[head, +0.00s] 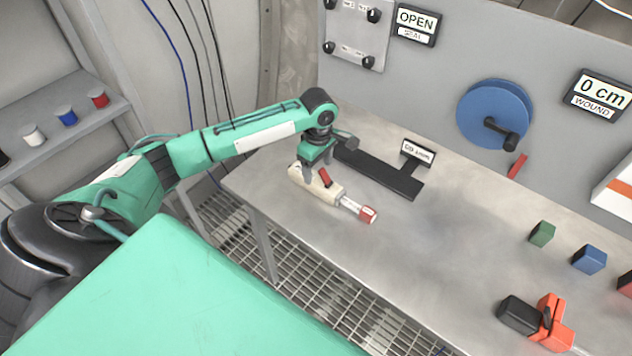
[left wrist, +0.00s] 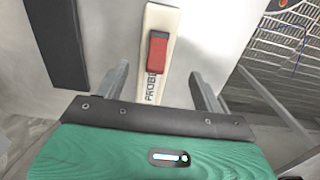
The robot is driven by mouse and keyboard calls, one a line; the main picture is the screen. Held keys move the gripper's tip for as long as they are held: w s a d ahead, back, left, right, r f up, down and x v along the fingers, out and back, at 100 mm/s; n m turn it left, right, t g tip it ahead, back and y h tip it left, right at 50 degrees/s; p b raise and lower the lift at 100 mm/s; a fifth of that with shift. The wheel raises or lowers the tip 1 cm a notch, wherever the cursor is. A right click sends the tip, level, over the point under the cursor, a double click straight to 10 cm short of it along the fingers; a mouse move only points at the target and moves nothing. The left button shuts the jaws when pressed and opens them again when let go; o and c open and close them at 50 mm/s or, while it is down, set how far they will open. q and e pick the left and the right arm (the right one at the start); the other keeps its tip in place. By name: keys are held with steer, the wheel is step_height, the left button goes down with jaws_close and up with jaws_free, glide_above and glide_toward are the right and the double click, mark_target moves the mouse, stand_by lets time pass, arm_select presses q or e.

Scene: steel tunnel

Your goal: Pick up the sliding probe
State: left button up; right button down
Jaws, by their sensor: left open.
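The sliding probe (head: 318,187) is a cream-coloured body with a red slider on top, a clear section and a red-and-white end piece. It lies on the steel bench (head: 395,230) near its front left edge. In the left wrist view the probe (left wrist: 153,90), with part of the word "PROBE" readable, extends between my open fingers. My left gripper (head: 320,172) is open and points down over the probe's body, with a finger on either side. In the left wrist view my left gripper (left wrist: 160,85) shows gaps between its fingers and the probe. My right gripper is not in view.
A black rail (head: 385,172) with a small sign lies just behind the probe. A blue reel (head: 492,112) is on the back panel. Green (head: 542,234) and blue (head: 589,259) blocks and an orange-and-black tool (head: 550,318) are at the right. The bench between is clear.

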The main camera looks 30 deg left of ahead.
mark_target(316, 178)
arm_select(q)
steer(key=shift+w+a+f, duration=0.1)
steer(key=shift+a+f, duration=0.1)
steer(key=shift+f, duration=0.2)
steer(key=f, duration=0.1)
steer(key=f+p, duration=0.1)
steer(key=f, duration=0.1)
steer(key=shift+w+a+f, duration=0.25)
steer(key=shift+w+a, duration=0.05)
steer(key=shift+a, duration=0.1)
steer(key=shift+f+p, duration=0.3)
steer(key=shift+f, duration=0.15)
steer(key=c, duration=1.1)
steer(key=shift+c, duration=1.2)
steer(key=shift+r, duration=0.1)
